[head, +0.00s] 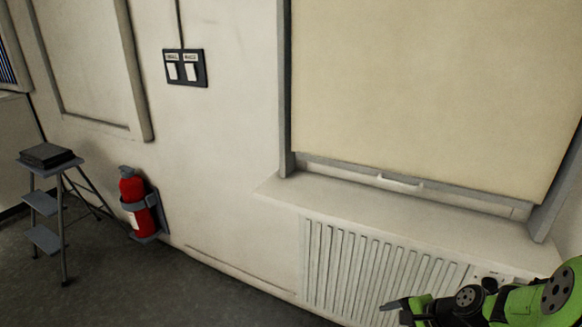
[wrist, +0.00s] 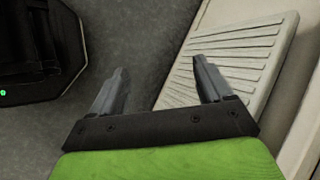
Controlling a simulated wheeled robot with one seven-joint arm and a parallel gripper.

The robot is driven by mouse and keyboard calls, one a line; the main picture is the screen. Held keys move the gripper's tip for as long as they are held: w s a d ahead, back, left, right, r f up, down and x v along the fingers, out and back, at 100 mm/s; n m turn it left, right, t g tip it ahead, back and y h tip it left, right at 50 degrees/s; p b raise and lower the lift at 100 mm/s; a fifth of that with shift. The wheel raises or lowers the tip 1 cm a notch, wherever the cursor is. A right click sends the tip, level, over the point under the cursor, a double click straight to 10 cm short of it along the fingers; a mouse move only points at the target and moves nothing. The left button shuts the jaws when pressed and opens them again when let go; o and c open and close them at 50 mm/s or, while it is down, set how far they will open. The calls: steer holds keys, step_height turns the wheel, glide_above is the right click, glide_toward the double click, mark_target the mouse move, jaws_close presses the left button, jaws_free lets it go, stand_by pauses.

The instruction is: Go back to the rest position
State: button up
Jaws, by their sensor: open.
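My gripper (wrist: 160,88) is open in the wrist view, with its two grey fingers spread apart and nothing between them. Behind the fingers are the dark floor and the white ribbed radiator. In the head view my green arm enters at the lower right, and the gripper (head: 392,305) shows in front of the radiator's lower part. Whether it touches the radiator cannot be told.
A white radiator (head: 340,262) stands under a window sill (head: 330,199) with a drawn blind (head: 430,90). A red fire extinguisher (head: 135,205) hangs on the wall. A step stool (head: 42,205) holding a black box (head: 46,154) stands left. The dark floor (head: 130,285) is clear.

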steer(key=s+a+r+n+g+h, duration=0.1)
steer(key=s+a+r+n+h, duration=0.1)
steer(key=s+a+r+n, duration=0.3)
steer(key=s+a+r+n+h, duration=0.25)
steer(key=a+r+n, duration=0.2)
steer(key=r, duration=0.35)
steer(key=s+a+r+n+t, duration=0.1)
steer(key=s+r+n, duration=0.15)
steer(key=s, duration=0.35)
steer(key=s+a+r+n+t, duration=0.1)
steer(key=s+r+n, duration=0.15)
steer(key=s, duration=0.25)
step_height(320, 180, up, 12)
steer(key=p, duration=1.2)
steer(key=shift+s+r+n+p, duration=0.15)
steer(key=shift+r+n+p, duration=0.05)
steer(key=shift+n+p, duration=0.25)
steer(key=shift+d+h, duration=0.1)
steer(key=shift+h, duration=0.15)
